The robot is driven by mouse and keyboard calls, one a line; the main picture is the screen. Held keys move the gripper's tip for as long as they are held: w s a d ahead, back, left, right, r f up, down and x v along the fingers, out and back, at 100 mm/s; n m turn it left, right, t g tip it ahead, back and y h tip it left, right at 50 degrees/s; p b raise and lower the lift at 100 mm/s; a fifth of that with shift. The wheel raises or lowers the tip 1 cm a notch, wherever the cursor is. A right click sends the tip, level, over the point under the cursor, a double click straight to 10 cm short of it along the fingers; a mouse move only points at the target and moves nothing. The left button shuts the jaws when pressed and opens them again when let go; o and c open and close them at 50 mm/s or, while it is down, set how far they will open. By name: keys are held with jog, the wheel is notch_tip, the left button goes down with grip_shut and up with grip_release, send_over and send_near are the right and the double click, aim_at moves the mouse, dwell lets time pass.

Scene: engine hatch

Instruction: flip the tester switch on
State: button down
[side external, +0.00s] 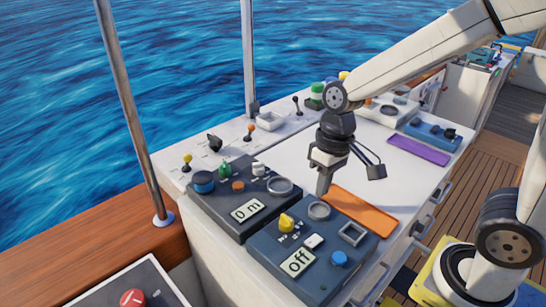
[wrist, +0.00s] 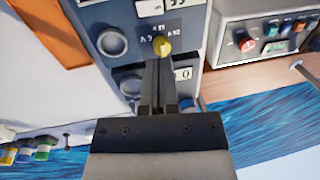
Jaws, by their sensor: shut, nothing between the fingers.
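I cannot tell for sure which part is the switch. My gripper (side external: 324,192) is shut and empty, pointing down above the tester's back edge. In the wrist view its fingertips (wrist: 158,64) appear just below the yellow knob (wrist: 162,45), covering part of the panel.
A second dark box (side external: 228,225) with a "0 m" display stands left of the tester. An orange plate (side external: 360,212) lies behind it, and a purple plate (side external: 418,150) farther back. The white worktop (side external: 300,160) is mostly clear. A metal pole (side external: 132,110) rises at left.

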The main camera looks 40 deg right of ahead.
aim_at(310, 243)
jog(key=shift+a+f, duration=0.35)
jog(key=shift+f, duration=1.85)
jog(key=shift+a+f, duration=0.35)
jog(key=shift+f, duration=1.85)
jog(key=shift+a+f, duration=0.35)
jog(key=shift+f, duration=1.85)
jog(key=shift+f, duration=0.1)
jog(key=shift+a+f, duration=0.1)
jog(key=shift+d, duration=0.2)
jog(key=shift+d+r, duration=0.3)
jog(key=shift+d, duration=0.3)
jog(key=shift+r, duration=0.1)
notch_tip(310, 243, up, 14)
jog(key=a, duration=0.2)
jog(key=shift+f, duration=0.2)
jog(key=shift+a, duration=0.1)
